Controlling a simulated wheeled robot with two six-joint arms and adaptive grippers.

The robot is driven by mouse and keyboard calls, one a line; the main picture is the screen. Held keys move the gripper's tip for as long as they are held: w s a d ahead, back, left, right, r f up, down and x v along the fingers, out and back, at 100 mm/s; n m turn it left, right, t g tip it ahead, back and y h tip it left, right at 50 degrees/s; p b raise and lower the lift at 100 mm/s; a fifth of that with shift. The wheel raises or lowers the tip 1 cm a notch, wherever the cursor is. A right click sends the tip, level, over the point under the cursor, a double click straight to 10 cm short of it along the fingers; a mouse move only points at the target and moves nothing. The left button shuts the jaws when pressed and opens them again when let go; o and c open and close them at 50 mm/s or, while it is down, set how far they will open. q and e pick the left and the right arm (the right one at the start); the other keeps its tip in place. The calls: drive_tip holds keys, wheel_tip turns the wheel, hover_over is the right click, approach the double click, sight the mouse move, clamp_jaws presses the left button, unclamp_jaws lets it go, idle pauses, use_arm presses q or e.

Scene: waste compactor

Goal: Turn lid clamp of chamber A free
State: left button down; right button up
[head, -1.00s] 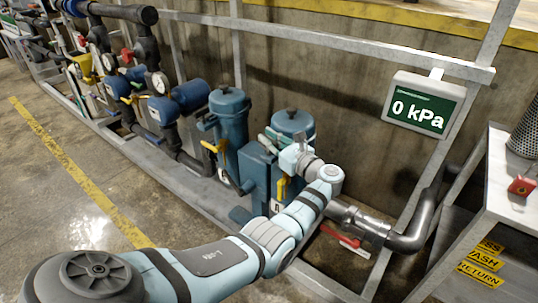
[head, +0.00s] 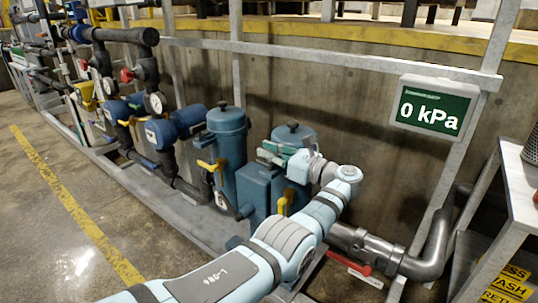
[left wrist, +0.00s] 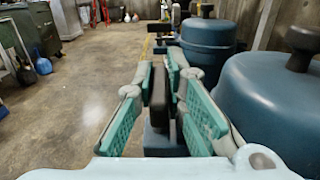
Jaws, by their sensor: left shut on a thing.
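Two blue lidded chambers stand side by side on the skid in the head view, a left one (head: 228,150) and a right one (head: 296,134). I cannot read which is A. My left gripper (head: 270,152) is at the lid edge of the right chamber. In the left wrist view its green-padded fingers (left wrist: 167,88) are shut on a dark upright bar (left wrist: 158,104), seemingly the lid clamp. The near blue lid (left wrist: 275,100) with its black knob is just right of the fingers. The clamp is mostly hidden by the gripper in the head view. My right gripper is not in view.
A display reading 0 kPa (head: 435,107) hangs on the frame at right. A yellow-handled valve (head: 208,166) is on the left chamber and a red-handled one (head: 350,263) on the lower pipe. A grey table (head: 522,190) stands at far right.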

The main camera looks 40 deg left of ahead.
use_arm(q)
drive_tip(key=c, duration=1.6)
unclamp_jaws()
wheel_tip(320, 180, up, 10)
drive_tip(key=shift+f, duration=0.1)
